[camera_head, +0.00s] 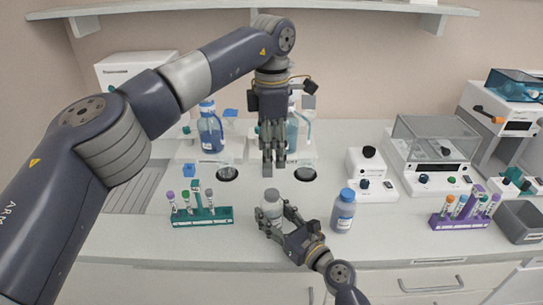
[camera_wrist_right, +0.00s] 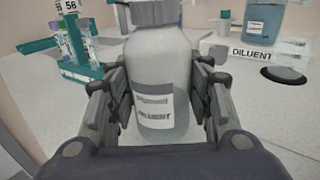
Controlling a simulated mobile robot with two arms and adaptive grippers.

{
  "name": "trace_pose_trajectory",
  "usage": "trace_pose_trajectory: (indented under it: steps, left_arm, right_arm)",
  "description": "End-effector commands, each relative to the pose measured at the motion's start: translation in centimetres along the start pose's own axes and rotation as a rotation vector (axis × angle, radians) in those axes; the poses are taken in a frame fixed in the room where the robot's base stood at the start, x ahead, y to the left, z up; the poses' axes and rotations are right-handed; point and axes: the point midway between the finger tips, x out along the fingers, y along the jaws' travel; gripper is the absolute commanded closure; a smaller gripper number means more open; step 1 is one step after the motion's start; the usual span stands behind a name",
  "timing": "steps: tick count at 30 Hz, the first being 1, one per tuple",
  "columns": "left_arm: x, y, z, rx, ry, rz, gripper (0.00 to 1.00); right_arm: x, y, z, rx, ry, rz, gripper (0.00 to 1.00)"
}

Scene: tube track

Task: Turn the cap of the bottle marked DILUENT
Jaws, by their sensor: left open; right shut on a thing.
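The DILUENT bottle (camera_head: 272,212) is whitish with a grey cap (camera_head: 271,195) and stands on the bench at the front middle. In the right wrist view the bottle (camera_wrist_right: 158,85) has a label reading DILUENT, and the cap's top is cut off. My right gripper (camera_head: 277,217) has its fingers around the bottle's body and is shut on it. The bottle looks about upright. My left gripper (camera_head: 273,168) is open and empty, pointing down above the cap, with a gap between fingertips and cap.
A blue-capped bottle (camera_head: 342,213) stands right of my right gripper. A green tube rack (camera_head: 204,217) is at the left, a purple rack (camera_head: 462,220) at the right. Behind are a station with a blue bottle (camera_head: 210,133), and a clear-lidded device (camera_head: 435,140). A shelf (camera_head: 180,7) hangs above.

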Motion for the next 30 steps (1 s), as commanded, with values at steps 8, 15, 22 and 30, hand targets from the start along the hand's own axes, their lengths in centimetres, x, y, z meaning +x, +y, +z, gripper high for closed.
trace_pose_trajectory:
  steps: [8, 15, 22, 30]
  left_arm:
    - [0.0, 0.0, 0.0, 0.0, 0.0, 0.0, 0.48]
    - [0.0, 0.0, 0.0, 0.0, 0.0, 0.0, 0.48]
    - [0.1, 0.0, 0.0, 0.0, 0.0, 0.0, 0.48]
    - [0.0, 0.0, 0.0, 0.0, 0.0, 0.0, 0.48]
  right_arm:
    - [0.0, 0.0, 0.0, 0.0, 0.001, 0.0, 0.35]
    - [0.0, 0.0, 0.0, 0.0, 0.0, 0.0, 0.3]
    - [-0.7, 0.0, -0.1, 0.0, 0.001, -0.001, 0.3]
    - [-5.7, 0.0, -0.2, 0.0, 0.004, -0.001, 0.3]
